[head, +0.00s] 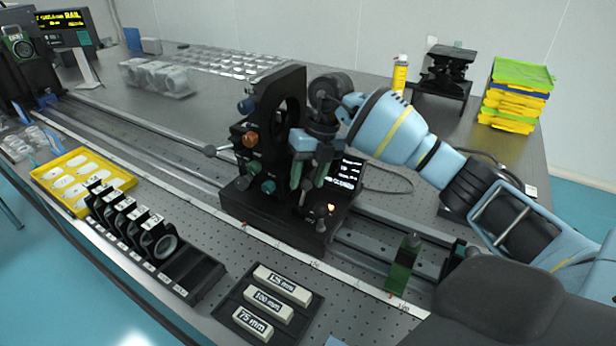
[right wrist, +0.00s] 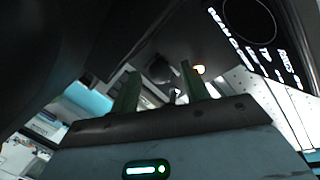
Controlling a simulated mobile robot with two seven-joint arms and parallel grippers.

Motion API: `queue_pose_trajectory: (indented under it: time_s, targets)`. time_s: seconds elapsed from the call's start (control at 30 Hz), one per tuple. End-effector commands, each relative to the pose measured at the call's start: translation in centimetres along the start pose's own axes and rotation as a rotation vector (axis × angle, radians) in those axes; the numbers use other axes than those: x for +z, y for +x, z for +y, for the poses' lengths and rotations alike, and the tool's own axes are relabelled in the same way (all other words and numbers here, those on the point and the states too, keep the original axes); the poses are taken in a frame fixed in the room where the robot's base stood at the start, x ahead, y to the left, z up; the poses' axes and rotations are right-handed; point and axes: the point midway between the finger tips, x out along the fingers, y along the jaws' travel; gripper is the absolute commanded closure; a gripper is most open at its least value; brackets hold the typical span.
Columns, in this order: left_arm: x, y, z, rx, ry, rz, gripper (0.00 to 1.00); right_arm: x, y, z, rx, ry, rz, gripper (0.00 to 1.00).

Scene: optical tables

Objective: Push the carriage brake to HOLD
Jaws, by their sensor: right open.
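The black carriage (head: 270,214) sits across the rail in the middle of the head view.
The rail (head: 160,152) runs diagonally along the table. A black tray of labelled blocks (head: 230,306), a lens rack (head: 190,281) and a yellow tray (head: 53,192) lie in front.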

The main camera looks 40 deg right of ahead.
Motion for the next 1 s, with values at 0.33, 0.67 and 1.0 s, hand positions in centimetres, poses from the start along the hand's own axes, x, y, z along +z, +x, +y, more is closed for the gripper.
queue_pose_trajectory:
  time_s: [0.33,0.67,1.0]
  targets:
    - [-0.2,0.1,0.0,0.0,0.001,0.004,0.48,0.0,0.3,0.0,0.0,0.0,-0.001,0.57]
    - [-0.2,0.1,0.0,0.0,0.001,0.006,0.48,0.0,0.3,0.0,0.0,0.0,0.0,0.98]
    - [-1.5,-0.4,-0.1,-0.001,0.004,0.024,0.48,-0.3,-0.1,0.5,-0.05,-0.01,-0.035,0.98]
